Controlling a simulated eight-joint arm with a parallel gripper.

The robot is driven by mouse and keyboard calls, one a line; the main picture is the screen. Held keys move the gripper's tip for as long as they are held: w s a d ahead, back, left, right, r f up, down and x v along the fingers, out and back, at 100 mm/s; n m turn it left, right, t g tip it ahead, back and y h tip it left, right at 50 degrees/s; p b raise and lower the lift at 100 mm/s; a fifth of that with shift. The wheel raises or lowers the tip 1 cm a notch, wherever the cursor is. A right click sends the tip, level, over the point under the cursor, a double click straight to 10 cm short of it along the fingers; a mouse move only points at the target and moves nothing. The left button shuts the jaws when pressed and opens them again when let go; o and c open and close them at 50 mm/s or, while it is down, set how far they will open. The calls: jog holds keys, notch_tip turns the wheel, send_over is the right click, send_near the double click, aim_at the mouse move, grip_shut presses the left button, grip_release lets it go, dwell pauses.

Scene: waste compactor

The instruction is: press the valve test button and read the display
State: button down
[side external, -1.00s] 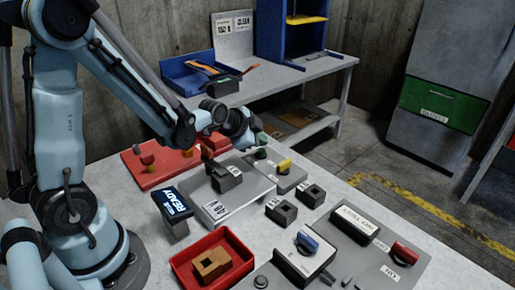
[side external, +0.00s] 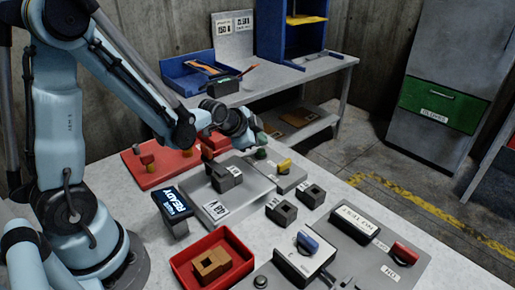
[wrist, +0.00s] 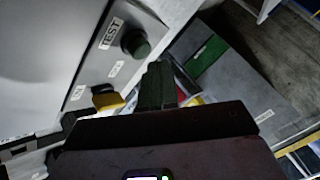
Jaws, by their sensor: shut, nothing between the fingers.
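The green round button (wrist: 136,42) sits on a grey plate beside a white TEST label in the wrist view. It also shows as a green knob (side external: 261,153) at the back of the grey plate in the side view. My gripper (wrist: 158,72) is shut and empty, its dark green fingers just below and right of the button in the wrist picture. In the side view my gripper (side external: 257,125) is above and behind the button. Contact cannot be told. A display block (side external: 357,222) at the right reads NO TEST.
A yellow handle (side external: 285,164) is beside the button. A sloped grey panel with a dark block (side external: 226,178), a READY display (side external: 172,204) and a red tray (side external: 228,235) stand nearer. Blue and red handles (side external: 404,251) are at the front right.

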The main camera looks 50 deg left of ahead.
aim_at(259, 152)
jog(key=shift+f, duration=0.1)
dwell(0.7)
jog(key=shift+f, duration=0.35)
jog(key=shift+f, duration=0.5)
dwell(0.7)
jog(key=shift+r, duration=0.95)
jog(key=shift+r, duration=2.5)
